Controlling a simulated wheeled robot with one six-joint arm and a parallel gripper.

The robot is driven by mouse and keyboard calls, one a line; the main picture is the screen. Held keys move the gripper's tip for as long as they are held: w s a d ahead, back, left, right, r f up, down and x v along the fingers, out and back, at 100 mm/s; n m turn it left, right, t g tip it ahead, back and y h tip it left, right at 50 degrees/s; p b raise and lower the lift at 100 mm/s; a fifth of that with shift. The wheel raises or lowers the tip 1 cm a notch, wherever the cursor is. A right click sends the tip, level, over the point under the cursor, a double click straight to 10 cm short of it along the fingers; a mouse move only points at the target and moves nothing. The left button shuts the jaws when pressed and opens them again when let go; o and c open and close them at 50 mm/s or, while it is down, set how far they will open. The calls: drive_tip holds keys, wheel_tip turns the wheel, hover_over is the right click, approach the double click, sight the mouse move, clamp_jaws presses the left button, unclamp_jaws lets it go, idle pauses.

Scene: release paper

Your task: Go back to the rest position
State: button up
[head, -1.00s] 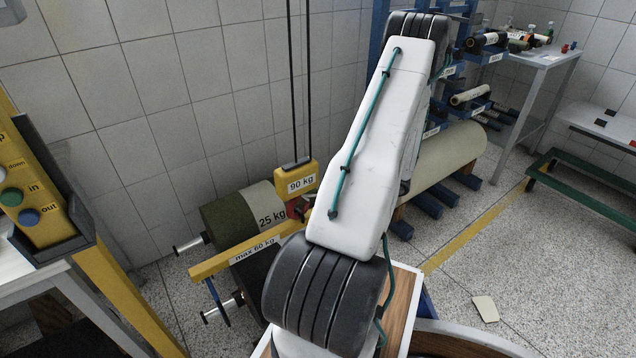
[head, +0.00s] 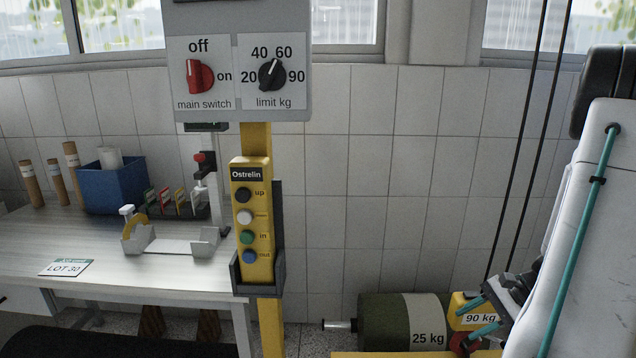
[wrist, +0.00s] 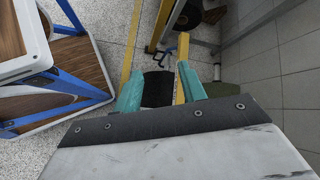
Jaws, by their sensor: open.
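My gripper shows in the head view (head: 479,317) at the lower right, with its teal fingers pointing left, in front of the yellow 90 kg hoist block (head: 472,311). In the wrist view my gripper (wrist: 160,84) has its two teal fingers apart. A dark shape (wrist: 157,90) shows between them, beyond the fingertips; I see no thing held. My white arm, with a teal cable, fills the right edge of the head view. Whether the fingers touch anything near the hoist block I cannot tell.
A green roll marked 25 kg (head: 375,322) lies beside the hoist block. A yellow post carries a button pendant (head: 252,225) and a switch panel (head: 240,75). A white bench (head: 190,278) stands left with a blue bin (head: 112,187). Two dark cables hang near my arm.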

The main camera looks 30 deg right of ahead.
drive_tip(key=s+a+r+n+g+h, duration=0.1)
drive_tip(key=a+r+n+h, duration=0.1)
drive_tip(key=a+r+n, duration=0.4)
drive_tip(key=s+a+r+n+g+h, duration=0.1)
drive_tip(key=a+r+n, duration=0.5)
drive_tip(key=a, duration=0.9)
drive_tip(key=s+a+r+n+g+h, duration=0.2)
drive_tip(key=a+r+n+h, duration=0.2)
drive_tip(key=a+r+n, duration=0.3)
drive_tip(key=shift+s+a+r+h, duration=0.25)
drive_tip(key=shift+a+r+h, duration=0.15)
drive_tip(key=shift+a+r, duration=1.45)
drive_tip(key=shift+a+f, duration=0.1)
drive_tip(key=shift+c, duration=0.3)
